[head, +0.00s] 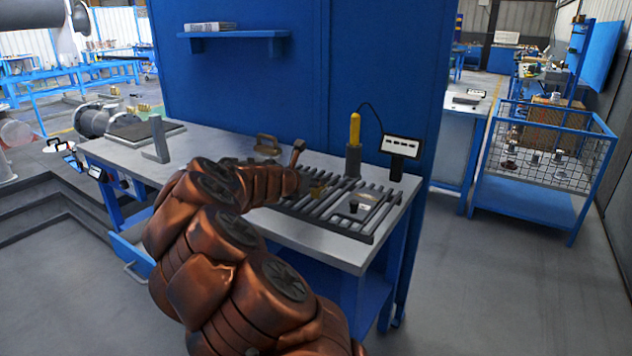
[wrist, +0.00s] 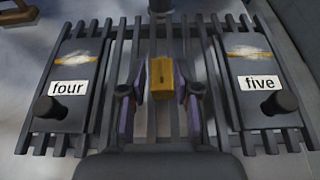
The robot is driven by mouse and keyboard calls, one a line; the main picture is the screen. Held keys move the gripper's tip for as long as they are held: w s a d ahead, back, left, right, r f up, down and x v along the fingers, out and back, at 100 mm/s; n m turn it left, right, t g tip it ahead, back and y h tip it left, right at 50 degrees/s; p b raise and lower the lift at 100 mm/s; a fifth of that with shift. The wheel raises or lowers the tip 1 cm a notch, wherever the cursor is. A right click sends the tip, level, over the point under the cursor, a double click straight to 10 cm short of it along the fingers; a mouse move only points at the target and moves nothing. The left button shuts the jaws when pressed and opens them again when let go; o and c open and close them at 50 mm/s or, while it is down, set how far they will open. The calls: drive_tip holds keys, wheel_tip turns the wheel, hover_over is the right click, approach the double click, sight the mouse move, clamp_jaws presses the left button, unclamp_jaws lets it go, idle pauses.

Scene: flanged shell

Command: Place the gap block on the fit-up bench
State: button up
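The gap block, a small yellow brass-coloured block, shows between my fingers in the wrist view (wrist: 165,78) and by my gripper in the head view (head: 317,188). It is over the slatted rack of the fit-up bench (head: 362,237); I cannot tell whether it rests on the slats. In the wrist view, a plate labelled "four" (wrist: 72,75) lies left and one labelled "five" (wrist: 259,80) right.
Both plates carry a dark upright knob. On the bench stand a yellow-handled tool (head: 354,135), a small display (head: 402,145), a grey upright plate (head: 158,140) and a brass-coloured handled piece (head: 267,144). A blue panel rises behind. A mesh cage cart (head: 545,150) stands at right.

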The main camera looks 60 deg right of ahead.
drive_tip(key=v, duration=1)
drive_tip(key=shift+s+a, duration=0.1)
drive_tip(key=s+a+f+m+g+y, duration=0.1)
drive_tip(key=s+a+f+m+y, duration=0.3)
drive_tip(key=a, duration=1)
drive_tip(key=s+a+f+m+g+y, duration=0.1)
drive_tip(key=s+a+f+m+y, duration=0.3)
drive_tip(key=s+a+m, duration=0.4)
drive_tip(key=s+a+f+m+g+y, duration=0.1)
drive_tip(key=s+a+f+m+y, duration=0.4)
drive_tip(key=s+a, duration=0.9)
drive_tip(key=a+m, duration=0.1)
drive_tip(key=a, duration=0.6)
drive_tip(key=shift+a+m+g+y, duration=0.25)
drive_tip(key=shift+m+g+y, duration=0.05)
drive_tip(key=shift+g, duration=0.1)
drive_tip(key=shift+o, duration=1)
drive_tip(key=shift+a, duration=0.1)
